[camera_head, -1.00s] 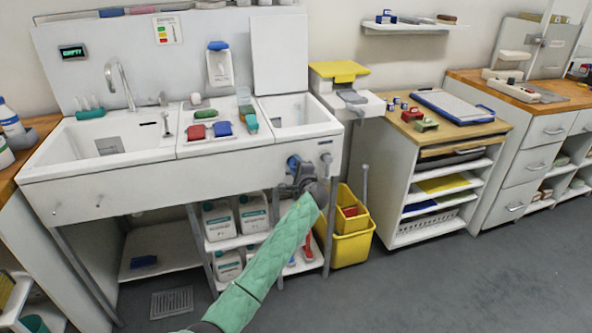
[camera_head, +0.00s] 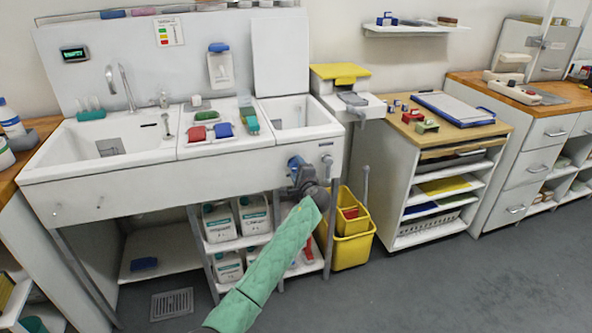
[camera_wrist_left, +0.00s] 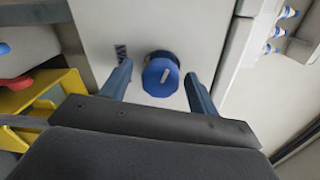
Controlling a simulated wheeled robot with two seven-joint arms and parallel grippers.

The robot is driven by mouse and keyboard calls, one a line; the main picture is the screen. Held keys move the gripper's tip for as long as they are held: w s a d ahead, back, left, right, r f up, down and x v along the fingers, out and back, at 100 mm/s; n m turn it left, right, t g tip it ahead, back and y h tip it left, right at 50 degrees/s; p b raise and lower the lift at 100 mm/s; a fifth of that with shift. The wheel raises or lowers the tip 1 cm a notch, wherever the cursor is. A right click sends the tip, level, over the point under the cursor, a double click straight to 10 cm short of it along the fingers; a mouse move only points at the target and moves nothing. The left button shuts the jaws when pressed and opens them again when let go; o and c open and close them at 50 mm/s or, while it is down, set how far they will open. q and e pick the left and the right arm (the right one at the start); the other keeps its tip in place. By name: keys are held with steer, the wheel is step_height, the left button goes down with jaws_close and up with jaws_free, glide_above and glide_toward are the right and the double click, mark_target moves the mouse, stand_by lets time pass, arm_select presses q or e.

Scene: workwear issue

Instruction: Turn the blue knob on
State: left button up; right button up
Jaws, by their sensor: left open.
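The blue knob (camera_head: 294,161) is on the front panel of the white sink unit (camera_head: 130,178), near its right end. In the left wrist view the blue knob (camera_wrist_left: 161,75) is round with a pale slanted mark on its face. My left gripper (camera_head: 299,170) is at the knob in the head view and partly hides it. In the left wrist view my left gripper (camera_wrist_left: 158,82) is open, with one blue-grey finger on each side of the knob. Gaps show between the fingers and the knob. My right gripper is not in view.
A grey knob or fitting (camera_head: 327,159) sits on the panel just right of the blue knob. Yellow buckets (camera_head: 350,248) stand on the floor below right. White jugs (camera_head: 220,222) stand on the shelf under the sink. A small display (camera_head: 74,54) is on the backsplash.

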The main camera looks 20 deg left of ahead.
arm_select(q)
steer(key=v, duration=0.7)
steer(key=shift+b, duration=0.35)
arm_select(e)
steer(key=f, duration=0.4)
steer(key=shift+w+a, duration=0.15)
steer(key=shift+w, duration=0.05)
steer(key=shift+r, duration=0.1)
